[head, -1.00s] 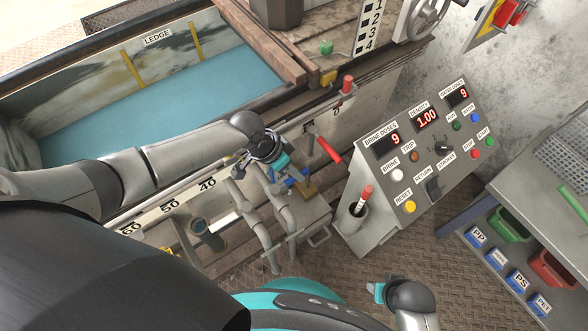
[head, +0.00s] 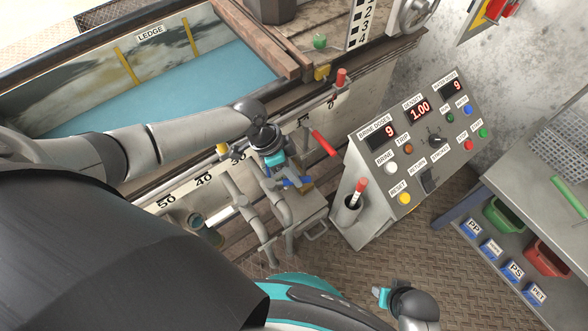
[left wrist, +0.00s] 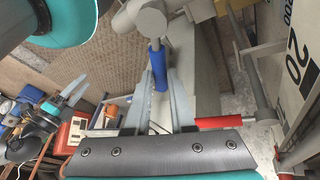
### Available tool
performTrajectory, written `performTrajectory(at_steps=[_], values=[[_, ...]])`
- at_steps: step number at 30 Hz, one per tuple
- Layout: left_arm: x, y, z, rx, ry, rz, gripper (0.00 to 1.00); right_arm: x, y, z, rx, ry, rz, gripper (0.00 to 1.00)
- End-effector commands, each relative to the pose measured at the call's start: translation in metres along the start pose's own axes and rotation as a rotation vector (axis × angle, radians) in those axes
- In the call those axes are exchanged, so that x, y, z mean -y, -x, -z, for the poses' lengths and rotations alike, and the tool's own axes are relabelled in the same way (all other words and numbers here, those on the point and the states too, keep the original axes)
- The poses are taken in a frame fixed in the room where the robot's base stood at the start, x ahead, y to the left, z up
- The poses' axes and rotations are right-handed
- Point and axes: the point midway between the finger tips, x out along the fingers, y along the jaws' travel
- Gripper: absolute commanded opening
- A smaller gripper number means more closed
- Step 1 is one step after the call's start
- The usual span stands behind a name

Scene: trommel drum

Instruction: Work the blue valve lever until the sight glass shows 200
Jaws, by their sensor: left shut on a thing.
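The blue valve lever (head: 297,183) is at the pipework on the tank's front, partly hidden by my left gripper in the head view. In the left wrist view the blue lever grip (left wrist: 158,66) stands between the finger ends. My left gripper (head: 288,182) is shut on it; its fingers (left wrist: 159,90) lie along either side. My right gripper (head: 378,296) is low in the head view, away from the valve; its jaw state is unclear. I cannot make out a sight glass level. A numbered scale (head: 185,190) runs along the tank front.
A red-handled lever (head: 324,143) is close right of my left gripper. The control panel (head: 372,165) stands right of it, displays reading 9, 1.00 and 9. A bench (head: 530,185) with bins is at right.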

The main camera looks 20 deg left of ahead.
Motion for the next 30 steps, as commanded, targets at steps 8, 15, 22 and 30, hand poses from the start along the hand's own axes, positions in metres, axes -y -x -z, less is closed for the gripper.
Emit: performTrajectory(at_steps=[8,15,22,30], values=[[-0.005,-0.0015,-0.0008,0.017,-0.069,-0.03,0.0,0.0003,0.003,0.0034,-0.001,0.0,0.0,0.5],[-0.0058,-0.0015,-0.0009,0.019,-0.076,-0.033,0.0,0.0009,0.0038,0.0024,0.001,-0.001,0.001,0.5],[-0.0058,-0.0016,-0.001,0.019,-0.075,-0.033,0.27,0.0013,0.0038,0.0015,0.002,-0.002,0.002,0.5],[-0.0054,-0.0014,-0.0006,0.018,-0.075,-0.032,0.52,0.0014,0.0039,0.0018,0.0,-0.002,0.002,0.5]])
